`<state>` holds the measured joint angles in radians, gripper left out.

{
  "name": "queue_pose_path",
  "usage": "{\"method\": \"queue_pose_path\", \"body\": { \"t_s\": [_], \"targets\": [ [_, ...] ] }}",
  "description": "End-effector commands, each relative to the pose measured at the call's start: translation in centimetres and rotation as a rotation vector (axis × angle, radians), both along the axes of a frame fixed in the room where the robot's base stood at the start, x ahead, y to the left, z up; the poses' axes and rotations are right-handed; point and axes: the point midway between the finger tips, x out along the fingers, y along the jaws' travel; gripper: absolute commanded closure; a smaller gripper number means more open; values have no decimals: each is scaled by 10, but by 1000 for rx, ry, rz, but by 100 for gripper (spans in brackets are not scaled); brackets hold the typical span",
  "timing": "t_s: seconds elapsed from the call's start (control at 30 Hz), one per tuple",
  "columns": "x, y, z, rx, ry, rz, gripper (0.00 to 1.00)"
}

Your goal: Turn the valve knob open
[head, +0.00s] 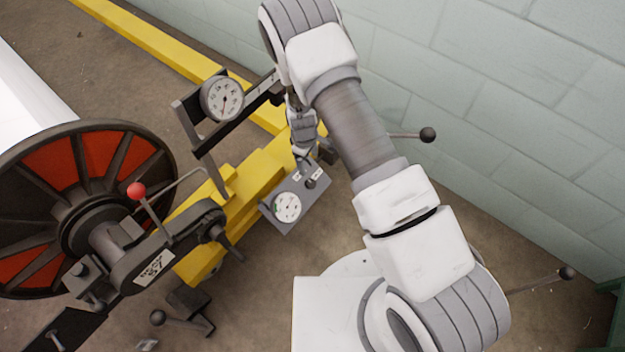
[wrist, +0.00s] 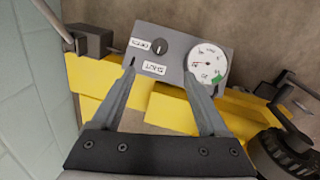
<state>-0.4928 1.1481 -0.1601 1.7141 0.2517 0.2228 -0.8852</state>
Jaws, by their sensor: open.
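A grey valve panel (wrist: 181,42) carries a small dark round knob (wrist: 158,47) with a pale pointer mark. A label reading OPEN (wrist: 138,44) is beside the knob, and one reading SHUT (wrist: 153,68) is below it. A white gauge (wrist: 208,64) with a green zone is on the panel's right. My gripper (wrist: 161,72) is open and empty. Its fingers straddle the knob area in the picture, apart from the knob as far as I can tell. In the head view, my gripper (head: 304,163) hangs over the panel (head: 319,184), just above the knob (head: 311,183).
A yellow machine frame (head: 255,176) runs beneath the panel. A larger gauge (head: 222,99) on a dark bracket stands at upper left. A big black-and-red reel (head: 95,160) and a red-ball lever (head: 136,190) are left. A block wall (head: 510,90) is close on the right.

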Motion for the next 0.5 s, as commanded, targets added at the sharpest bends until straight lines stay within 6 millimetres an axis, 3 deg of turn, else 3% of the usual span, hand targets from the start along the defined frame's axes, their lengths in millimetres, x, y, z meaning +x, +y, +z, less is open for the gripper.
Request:
{"method": "queue_pose_path", "body": {
  "t_s": [0.5],
  "targets": [
    [10,-7,-113,-1,2,-3,22]
  ]
}}
